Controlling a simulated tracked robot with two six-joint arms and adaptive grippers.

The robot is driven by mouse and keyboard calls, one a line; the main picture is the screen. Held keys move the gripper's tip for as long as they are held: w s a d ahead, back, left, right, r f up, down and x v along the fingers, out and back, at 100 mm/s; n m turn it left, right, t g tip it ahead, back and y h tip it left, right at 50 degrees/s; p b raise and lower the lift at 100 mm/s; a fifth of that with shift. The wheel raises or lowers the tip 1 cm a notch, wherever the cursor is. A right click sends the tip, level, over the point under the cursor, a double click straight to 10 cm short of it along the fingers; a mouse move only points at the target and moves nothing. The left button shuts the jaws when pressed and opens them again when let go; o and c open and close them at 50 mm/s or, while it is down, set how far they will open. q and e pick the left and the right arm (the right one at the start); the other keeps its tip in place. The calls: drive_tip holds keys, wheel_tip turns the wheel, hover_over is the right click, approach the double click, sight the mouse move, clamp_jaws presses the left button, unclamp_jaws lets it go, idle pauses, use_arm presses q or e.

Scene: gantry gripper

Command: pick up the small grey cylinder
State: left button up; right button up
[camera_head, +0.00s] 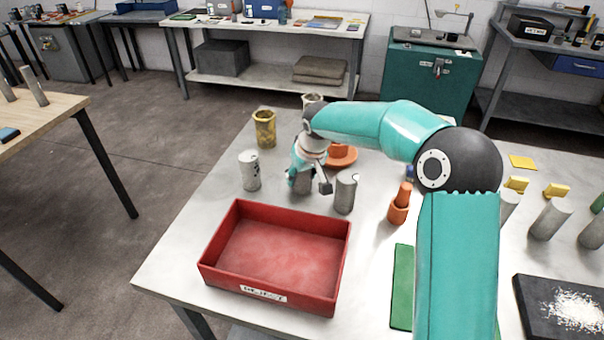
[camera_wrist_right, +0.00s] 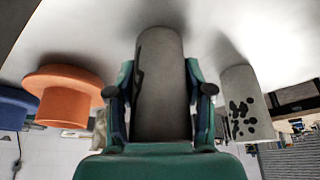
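My right gripper (camera_head: 308,181) is low over the table, at the far side of the red tray. A grey cylinder (camera_head: 302,183) stands between its fingers, partly hidden by them. In the right wrist view this cylinder (camera_wrist_right: 161,85), with a dark smudge, fills most of the space between the fingers (camera_wrist_right: 160,75). I cannot tell whether the fingers press on it. It appears to rest on the table. Another grey cylinder (camera_head: 345,192) stands just right of the gripper. My left gripper is not in view.
A white, black-spotted cylinder (camera_head: 250,170) stands left of the gripper, with a yellowish cup (camera_head: 264,128) behind it. An orange flanged part (camera_head: 343,156) is close behind right. The red tray (camera_head: 225,275) lies in front. An orange stepped part (camera_head: 399,205) stands to the right.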

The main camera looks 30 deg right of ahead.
clamp_jaws()
drive_tip(key=shift+r, duration=0.1)
drive_tip(key=shift+r, duration=0.1)
